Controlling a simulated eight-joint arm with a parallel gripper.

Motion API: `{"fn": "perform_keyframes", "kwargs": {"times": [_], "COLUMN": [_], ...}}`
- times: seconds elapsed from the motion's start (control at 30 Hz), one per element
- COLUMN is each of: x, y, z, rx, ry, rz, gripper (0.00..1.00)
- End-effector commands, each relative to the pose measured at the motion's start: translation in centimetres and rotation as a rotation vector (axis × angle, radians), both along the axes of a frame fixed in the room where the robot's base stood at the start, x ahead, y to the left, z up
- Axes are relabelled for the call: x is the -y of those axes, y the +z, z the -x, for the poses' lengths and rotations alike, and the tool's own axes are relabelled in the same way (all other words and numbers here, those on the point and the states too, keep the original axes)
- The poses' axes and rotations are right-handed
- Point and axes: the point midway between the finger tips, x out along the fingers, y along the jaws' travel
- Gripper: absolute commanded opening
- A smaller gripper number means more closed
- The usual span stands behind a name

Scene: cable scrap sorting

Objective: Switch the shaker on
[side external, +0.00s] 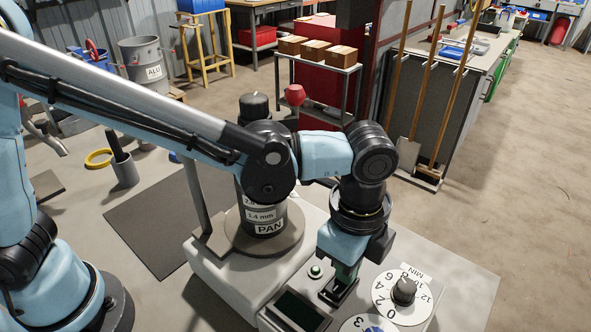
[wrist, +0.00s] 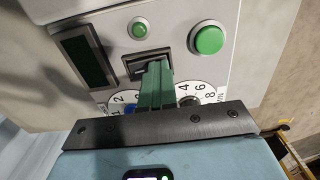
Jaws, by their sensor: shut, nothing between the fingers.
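The shaker (side external: 225,275) is a pale grey base carrying a stack of sieves (side external: 265,215) marked PAN. Its front panel (wrist: 175,22) has a dark switch (wrist: 148,58) in a frame, a small green lamp or button (wrist: 138,28) and a larger green button (wrist: 208,38). My gripper (wrist: 154,66) is shut and empty, its green fingers together with their tips at the lower part of the switch, hiding some of it. I cannot tell whether they touch it or which way it is set. In the side view my gripper (side external: 343,284) points down at the panel.
A dark display (wrist: 86,60) lies left of the switch. Two numbered dials are near the fingers; the MIN dial (side external: 386,304) has a dark knob (side external: 404,289). A dark mat (side external: 150,222) lies left of the shaker. A trolley with boxes (side external: 315,53) stands behind.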

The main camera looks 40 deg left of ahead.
Motion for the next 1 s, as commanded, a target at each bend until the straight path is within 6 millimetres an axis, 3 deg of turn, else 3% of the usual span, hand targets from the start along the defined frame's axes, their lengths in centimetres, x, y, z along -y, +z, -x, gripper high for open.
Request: {"fn": "perform_keyframes", "kwargs": {"times": [0.33,0.77,1.0], "x": [0.0,0.0,0.0], "y": [0.3,0.6,3.4], "z": [1.4,1.5,1.5], "rx": [-0.003,-0.001,-0.001], "ry": [-0.002,-0.001,-0.001], "rz": [0.000,0.000,0.000], "gripper": [0.00,0.00,0.00]}}
